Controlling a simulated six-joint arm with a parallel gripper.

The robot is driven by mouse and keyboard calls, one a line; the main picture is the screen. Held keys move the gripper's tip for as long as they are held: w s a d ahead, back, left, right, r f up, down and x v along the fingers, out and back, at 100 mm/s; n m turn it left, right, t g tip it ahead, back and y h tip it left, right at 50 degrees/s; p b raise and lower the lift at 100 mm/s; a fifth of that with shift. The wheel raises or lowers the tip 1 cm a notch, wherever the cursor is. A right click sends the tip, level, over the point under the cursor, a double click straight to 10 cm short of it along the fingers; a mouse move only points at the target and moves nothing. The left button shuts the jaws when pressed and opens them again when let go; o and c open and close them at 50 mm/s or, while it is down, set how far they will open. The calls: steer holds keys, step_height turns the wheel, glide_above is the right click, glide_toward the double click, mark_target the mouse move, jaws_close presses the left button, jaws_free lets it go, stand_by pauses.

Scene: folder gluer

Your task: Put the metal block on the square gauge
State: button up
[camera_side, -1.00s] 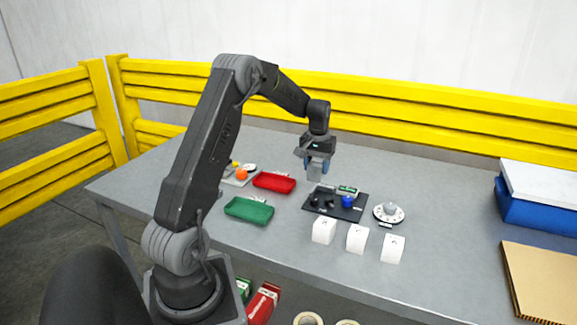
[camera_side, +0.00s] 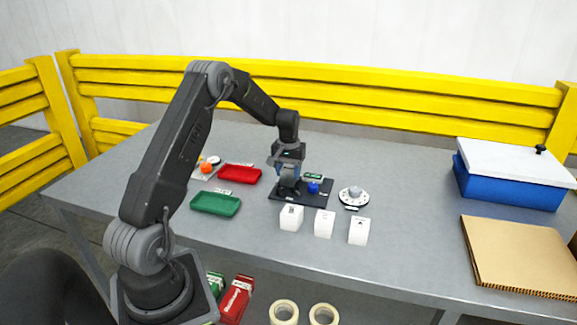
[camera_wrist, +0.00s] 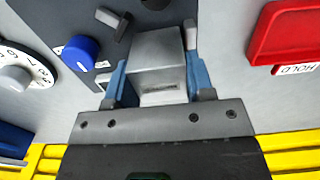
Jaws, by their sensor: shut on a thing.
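The metal block (camera_wrist: 157,52) is a plain grey block between the blue fingers of my gripper (camera_wrist: 155,78) in the wrist view. In the side view my gripper (camera_side: 289,179) points down over the left part of a black panel (camera_side: 318,200), with the block (camera_side: 288,185) low between its fingers. I cannot tell whether the block touches the panel. I cannot clearly pick out the square gauge; the gripper and block hide part of the panel.
A blue knob (camera_side: 313,188) and a small green display (camera_side: 313,176) are on the panel, close to my gripper. A white dial (camera_side: 353,196) is to the right. Three white cubes (camera_side: 324,224) stand in front. A red tray (camera_side: 240,172) and green tray (camera_side: 216,204) lie left.

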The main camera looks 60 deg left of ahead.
steer(key=shift+f, duration=0.15)
steer(key=o, duration=1.2)
steer(key=shift+r, duration=4.95)
